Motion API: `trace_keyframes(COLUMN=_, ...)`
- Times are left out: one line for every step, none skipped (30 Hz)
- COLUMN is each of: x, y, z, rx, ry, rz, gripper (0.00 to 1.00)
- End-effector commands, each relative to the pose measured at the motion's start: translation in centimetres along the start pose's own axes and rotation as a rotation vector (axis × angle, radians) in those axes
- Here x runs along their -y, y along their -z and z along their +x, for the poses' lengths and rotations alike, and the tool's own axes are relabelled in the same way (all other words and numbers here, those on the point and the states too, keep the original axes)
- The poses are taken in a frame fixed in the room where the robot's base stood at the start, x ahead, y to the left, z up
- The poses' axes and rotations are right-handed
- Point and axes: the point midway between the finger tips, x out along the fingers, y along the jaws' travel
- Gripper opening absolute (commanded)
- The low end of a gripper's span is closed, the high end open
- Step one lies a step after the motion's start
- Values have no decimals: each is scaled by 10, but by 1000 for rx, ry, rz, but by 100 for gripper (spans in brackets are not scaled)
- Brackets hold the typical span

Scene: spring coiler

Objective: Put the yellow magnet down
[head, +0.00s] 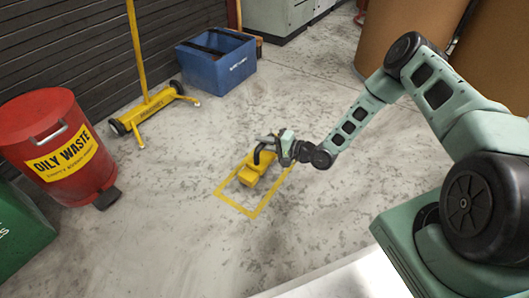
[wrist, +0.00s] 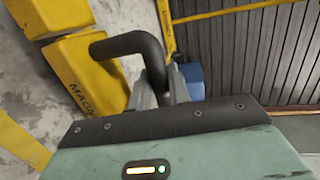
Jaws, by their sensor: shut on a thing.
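The yellow magnet (head: 250,175) has a dark bent handle and is at the back part of a yellow outlined square (head: 234,205) on the floor. I cannot tell whether it touches the floor. My gripper (head: 272,148) is shut on its handle from the right side. In the wrist view the magnet (wrist: 85,68) shows at the upper left with black lettering, and its handle (wrist: 125,43) runs into my gripper (wrist: 168,88). The fingers partly hide the handle's end.
A red oily waste bin (head: 62,145) stands at the left, beside a green box (head: 20,225). A yellow wheeled stand (head: 150,105) and a blue bin (head: 215,62) are behind. Brown drums (head: 400,30) stand at the back right. The floor around the square is clear.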

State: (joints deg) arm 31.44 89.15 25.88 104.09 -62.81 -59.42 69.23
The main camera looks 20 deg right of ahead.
Motion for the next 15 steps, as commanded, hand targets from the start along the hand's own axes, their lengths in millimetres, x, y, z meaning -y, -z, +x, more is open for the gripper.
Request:
trace_keyframes(x=-10, y=0, z=2, rx=0, ry=3, rz=0, gripper=0)
trace_keyframes(x=-14, y=0, z=3, rx=0, ry=3, rz=0, gripper=0)
trace_keyframes(x=-19, y=0, z=4, rx=0, ry=3, rz=0, gripper=0)
trace_keyframes(x=-22, y=1, z=5, rx=0, ry=4, rz=0, gripper=0)
trace_keyframes(x=-25, y=1, z=6, rx=0, ry=4, rz=0, gripper=0)
trace_keyframes(x=-26, y=1, z=6, rx=-1, ry=4, rz=-1, gripper=0)
trace_keyframes(x=-27, y=1, z=6, rx=-1, ry=4, rz=-1, gripper=0)
trace_keyframes(x=-26, y=1, z=6, rx=-1, ry=4, rz=-1, gripper=0)
trace_keyframes(x=-25, y=1, z=6, rx=-1, ry=5, rz=-1, gripper=0)
trace_keyframes(x=-25, y=1, z=6, rx=-1, ry=4, rz=-1, gripper=0)
trace_keyframes(x=-24, y=1, z=6, rx=-1, ry=4, rz=-1, gripper=0)
trace_keyframes(x=-24, y=1, z=6, rx=-1, ry=4, rz=-1, gripper=0)
trace_keyframes(x=-24, y=1, z=6, rx=-1, ry=4, rz=-1, gripper=0)
trace_keyframes(x=-25, y=1, z=6, rx=-1, ry=4, rz=0, gripper=0)
trace_keyframes(x=-25, y=1, z=6, rx=-1, ry=4, rz=0, gripper=0)
